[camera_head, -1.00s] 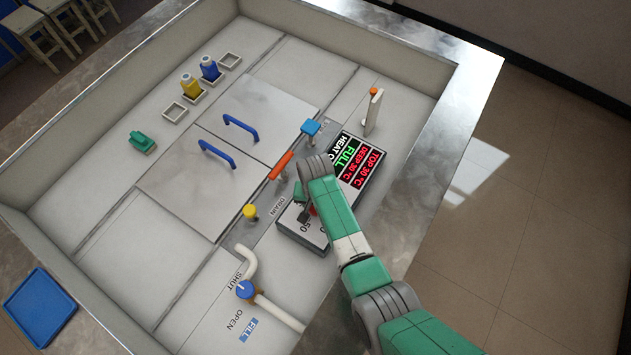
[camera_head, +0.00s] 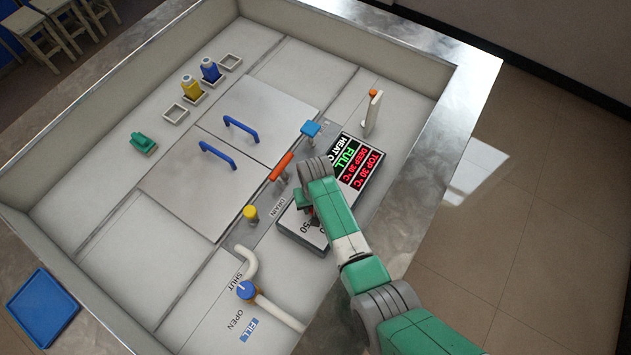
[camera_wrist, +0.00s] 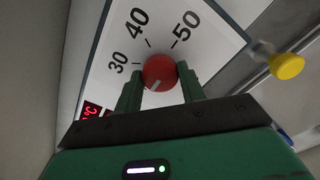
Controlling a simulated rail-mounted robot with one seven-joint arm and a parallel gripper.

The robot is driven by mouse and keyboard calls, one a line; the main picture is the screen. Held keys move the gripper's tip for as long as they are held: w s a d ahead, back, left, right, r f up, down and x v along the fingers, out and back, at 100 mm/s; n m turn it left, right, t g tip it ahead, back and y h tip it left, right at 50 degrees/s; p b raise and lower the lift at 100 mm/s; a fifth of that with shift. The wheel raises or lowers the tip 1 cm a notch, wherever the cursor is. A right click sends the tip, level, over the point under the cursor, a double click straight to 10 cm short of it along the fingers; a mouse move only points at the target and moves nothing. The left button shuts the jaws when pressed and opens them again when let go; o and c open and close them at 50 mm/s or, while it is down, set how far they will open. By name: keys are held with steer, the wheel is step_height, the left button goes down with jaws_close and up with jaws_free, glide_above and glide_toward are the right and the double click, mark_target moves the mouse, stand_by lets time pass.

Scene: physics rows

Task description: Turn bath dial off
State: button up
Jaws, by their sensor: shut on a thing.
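The red bath dial (camera_wrist: 160,72) sits on a white scale plate (camera_wrist: 128,75) marked 30, 40 and 50 in the wrist view. A pale pointer line shows on its lower-left part, away from the numbers. My gripper (camera_wrist: 160,80) has a green finger on each side of the dial and is shut on it. In the head view my gripper (camera_head: 306,205) is over the dial plate (camera_head: 300,238), and my wrist hides most of the dial. A black display (camera_head: 362,165) beside it reads FULL, DEEP 30 °C and TOP 30 °C; its HEAT line is partly hidden.
A yellow knob (camera_head: 250,212), red lever (camera_head: 281,166) and blue-topped post (camera_head: 310,129) stand close to the dial plate. A blue fill valve (camera_head: 246,289) and pipe are nearer the front. Lids with blue handles (camera_head: 230,125) lie to the left.

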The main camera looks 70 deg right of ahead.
steer(key=o, duration=1)
steer(key=shift+c, duration=0.2)
steer(key=shift+r, duration=0.1)
step_height(320, 180, up, 8)
steer(key=shift+f+p, duration=0.2)
steer(key=shift+p, duration=0.3)
